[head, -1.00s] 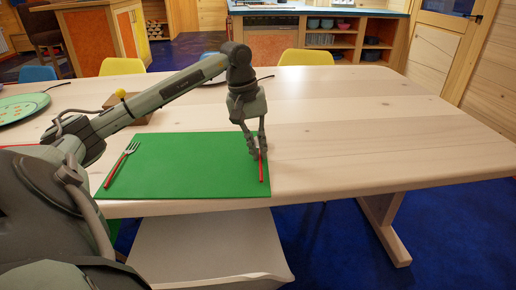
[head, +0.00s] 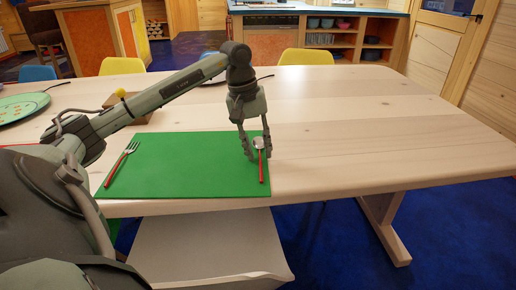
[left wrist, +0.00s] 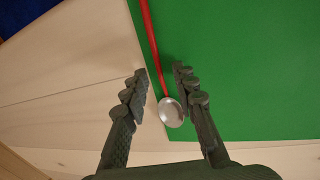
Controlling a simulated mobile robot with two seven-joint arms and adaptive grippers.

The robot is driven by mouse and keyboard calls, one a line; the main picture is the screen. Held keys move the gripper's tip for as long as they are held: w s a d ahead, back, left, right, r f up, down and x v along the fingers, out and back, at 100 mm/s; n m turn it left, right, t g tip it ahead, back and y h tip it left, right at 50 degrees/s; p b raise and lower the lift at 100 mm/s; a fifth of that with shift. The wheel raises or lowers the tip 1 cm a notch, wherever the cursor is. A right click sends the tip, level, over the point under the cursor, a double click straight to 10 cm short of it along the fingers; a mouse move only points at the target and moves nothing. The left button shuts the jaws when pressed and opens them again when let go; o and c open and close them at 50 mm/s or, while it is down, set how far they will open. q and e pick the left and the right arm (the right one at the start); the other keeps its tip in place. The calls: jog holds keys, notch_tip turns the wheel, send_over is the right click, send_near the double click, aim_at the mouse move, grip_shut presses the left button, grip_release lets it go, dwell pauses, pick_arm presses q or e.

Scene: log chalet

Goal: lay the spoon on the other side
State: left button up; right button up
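The spoon (head: 261,163) has a red handle and a silver bowl and lies along the right edge of the green placemat (head: 190,165). In the left wrist view the spoon's bowl (left wrist: 172,112) lies between the open fingers, at the mat's edge. My left gripper (head: 258,158) is open around the spoon and does not hold it; its fingertips also show in the left wrist view (left wrist: 160,78). A fork (head: 121,164) with a red handle lies at the mat's left side. My right gripper is not in view.
The pale wooden table (head: 370,130) is clear to the right of the mat. A white chair (head: 205,250) stands at the near edge. A wooden block with a yellow knob (head: 121,93) and a green round board (head: 20,108) are at the left.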

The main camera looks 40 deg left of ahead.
pick_arm(q)
notch_tip(320, 180, up, 12)
jog(key=s+a, duration=0.1)
jog(key=shift+s+a+f+p, duration=0.15)
jog(key=shift+s+a+p, duration=0.15)
jog(key=shift+a, duration=0.05)
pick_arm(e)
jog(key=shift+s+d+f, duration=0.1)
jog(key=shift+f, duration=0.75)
